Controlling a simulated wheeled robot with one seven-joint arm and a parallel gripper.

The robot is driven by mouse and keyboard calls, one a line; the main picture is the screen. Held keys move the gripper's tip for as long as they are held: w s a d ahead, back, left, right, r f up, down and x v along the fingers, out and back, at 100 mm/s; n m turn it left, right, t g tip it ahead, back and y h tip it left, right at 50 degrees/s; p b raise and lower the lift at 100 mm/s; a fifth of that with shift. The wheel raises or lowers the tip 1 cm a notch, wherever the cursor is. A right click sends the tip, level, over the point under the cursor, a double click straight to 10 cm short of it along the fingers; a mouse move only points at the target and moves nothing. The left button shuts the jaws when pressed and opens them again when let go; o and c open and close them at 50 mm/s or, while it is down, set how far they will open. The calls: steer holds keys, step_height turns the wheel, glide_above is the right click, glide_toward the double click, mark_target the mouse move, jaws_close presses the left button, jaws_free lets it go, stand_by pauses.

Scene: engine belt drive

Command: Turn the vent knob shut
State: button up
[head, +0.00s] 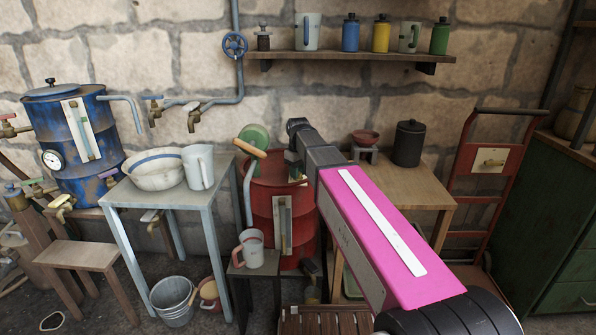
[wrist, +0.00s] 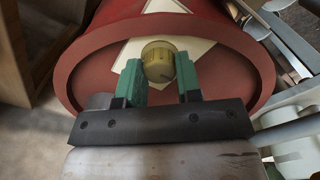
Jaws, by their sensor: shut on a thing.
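The vent knob (wrist: 158,62) is a small round brass knob on a pale diamond-shaped plate (wrist: 190,28) on the red drum's end (wrist: 85,75). My gripper (wrist: 160,78) has its two green fingers on either side of the knob and is shut on it. In the head view the red drum (head: 262,205) stands at the middle, behind the small tables. My arm reaches over the drum there and hides the knob.
A grey table (head: 165,199) with a bowl (head: 154,168) and a white jug (head: 198,167) stands left of the drum. A wooden table (head: 420,187) with a dark canister (head: 408,143) stands right. A jug (head: 251,247) sits on a low stand in front. A wall shelf (head: 345,57) hangs above.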

steer(key=o, duration=0.9)
steer(key=shift+s+d, duration=0.15)
steer(key=shift+o, duration=0.2)
step_height(320, 180, up, 11)
